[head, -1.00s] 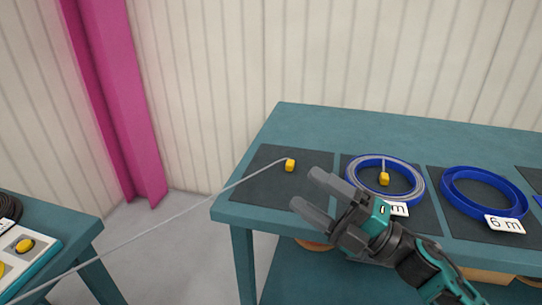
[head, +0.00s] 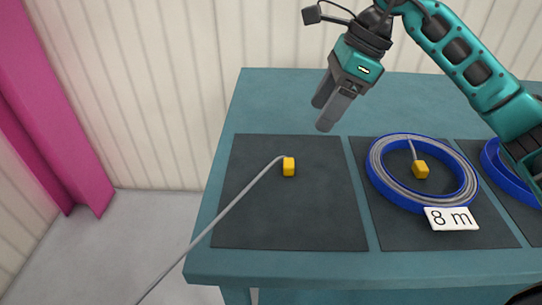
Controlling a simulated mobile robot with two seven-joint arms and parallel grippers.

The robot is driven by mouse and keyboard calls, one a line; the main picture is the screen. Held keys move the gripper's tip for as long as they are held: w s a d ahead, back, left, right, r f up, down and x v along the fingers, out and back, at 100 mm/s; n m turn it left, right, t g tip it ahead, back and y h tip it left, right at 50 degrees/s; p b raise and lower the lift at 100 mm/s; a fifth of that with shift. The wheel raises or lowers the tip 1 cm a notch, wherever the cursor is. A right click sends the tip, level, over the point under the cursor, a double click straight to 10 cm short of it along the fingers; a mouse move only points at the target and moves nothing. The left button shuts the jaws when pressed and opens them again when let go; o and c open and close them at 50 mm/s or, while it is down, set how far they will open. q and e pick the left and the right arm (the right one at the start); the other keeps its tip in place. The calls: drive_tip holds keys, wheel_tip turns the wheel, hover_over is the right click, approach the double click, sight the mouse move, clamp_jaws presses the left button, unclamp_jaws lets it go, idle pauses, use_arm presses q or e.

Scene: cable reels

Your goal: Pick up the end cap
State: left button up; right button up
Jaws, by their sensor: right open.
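A small yellow end cap (head: 289,167) sits at the end of a grey cable (head: 232,207) on the left dark mat (head: 290,220). A second yellow end cap (head: 420,169) lies inside the blue reel marked 8 m (head: 385,190). My right gripper (head: 322,112) is open and empty. It points down, above and to the right of the cap on the left mat, apart from it. My left gripper is not in view.
The teal table (head: 270,105) stands by a ribbed wall, and its back left part is clear. The cable runs off the table's left front edge. Another blue reel (head: 497,165) is at the right. A magenta post (head: 50,110) stands at the left.

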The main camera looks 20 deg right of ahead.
drive_tip(key=b, duration=0.1)
approach(289, 162)
drive_tip(key=x, duration=0.2)
drive_tip(key=shift+f, duration=0.3)
drive_tip(key=b+x, duration=0.1)
drive_tip(key=x, duration=0.4)
drive_tip(key=shift+a+f+b, duration=0.25)
drive_tip(key=shift+b, duration=0.1)
drive_tip(key=shift+w+a+f, duration=0.1)
drive_tip(key=shift+f, duration=0.1)
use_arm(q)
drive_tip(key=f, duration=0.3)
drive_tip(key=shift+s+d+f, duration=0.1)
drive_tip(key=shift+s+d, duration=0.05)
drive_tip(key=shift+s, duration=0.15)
use_arm(e)
drive_tip(key=shift+c, duration=0.3)
drive_tip(key=c, duration=0.4)
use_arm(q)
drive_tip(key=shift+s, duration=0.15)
use_arm(e)
drive_tip(key=c, duration=0.6)
